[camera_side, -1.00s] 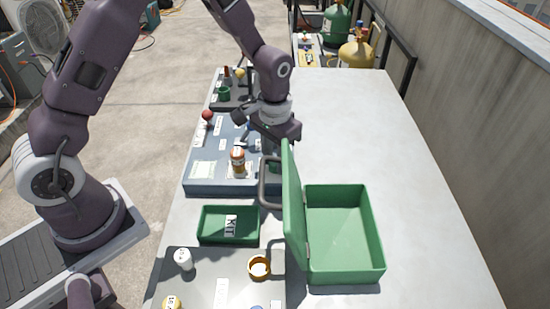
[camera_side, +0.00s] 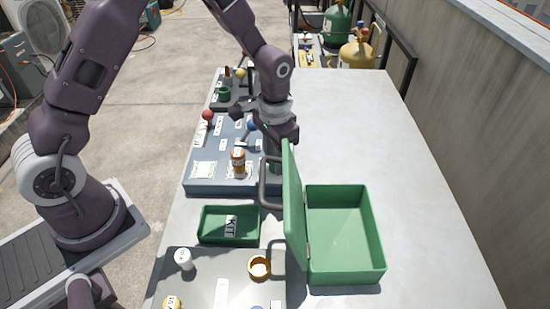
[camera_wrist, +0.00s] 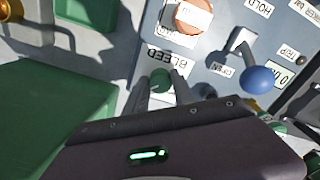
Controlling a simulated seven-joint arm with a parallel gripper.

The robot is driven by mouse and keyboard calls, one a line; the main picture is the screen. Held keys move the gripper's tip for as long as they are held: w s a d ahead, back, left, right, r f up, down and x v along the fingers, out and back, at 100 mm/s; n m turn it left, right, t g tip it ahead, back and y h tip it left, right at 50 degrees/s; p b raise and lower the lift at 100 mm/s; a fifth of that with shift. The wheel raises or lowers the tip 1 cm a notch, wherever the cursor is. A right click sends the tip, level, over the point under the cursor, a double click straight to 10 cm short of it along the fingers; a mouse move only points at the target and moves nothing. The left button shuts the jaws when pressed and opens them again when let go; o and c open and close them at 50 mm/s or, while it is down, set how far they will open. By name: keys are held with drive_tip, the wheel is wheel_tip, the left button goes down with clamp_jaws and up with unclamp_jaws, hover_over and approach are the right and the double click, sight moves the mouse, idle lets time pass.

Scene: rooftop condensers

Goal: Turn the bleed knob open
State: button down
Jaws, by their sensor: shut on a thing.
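The green bleed knob (camera_wrist: 160,80) sits on the blue-grey panel (camera_wrist: 215,38) beside a label reading BLEED (camera_wrist: 167,57). In the wrist view my gripper (camera_wrist: 161,87) has its two fingers on either side of the knob, shut on it. In the side view my gripper (camera_side: 274,160) points down at the panel's right edge, just behind the open green lid. The knob is largely hidden there by the fingers and lid. A label reading OPEN (camera_wrist: 222,70) is close to a blue ball-ended lever (camera_wrist: 257,79).
A green box (camera_side: 345,240) with its lid (camera_side: 293,205) standing up is close in front of my gripper. An orange-brown cylinder (camera_side: 238,161) stands on the panel. A green KIT tray (camera_side: 228,238) lies nearer. The table's right side (camera_side: 400,150) is clear.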

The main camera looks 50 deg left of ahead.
drive_tip(key=c, duration=1.1)
unclamp_jaws()
drive_tip(key=shift+o, duration=0.2)
wheel_tip(320, 180, up, 7)
drive_tip(key=shift+r, duration=0.1)
drive_tip(key=s+a+r+n+t, duration=0.1)
drive_tip(key=s+a+r+t, duration=0.15)
drive_tip(key=s+r, duration=1.05)
drive_tip(key=s+r+n+t, duration=0.1)
drive_tip(key=s+r+t, duration=0.2)
drive_tip(key=s, duration=0.7)
drive_tip(key=shift+r, duration=0.3)
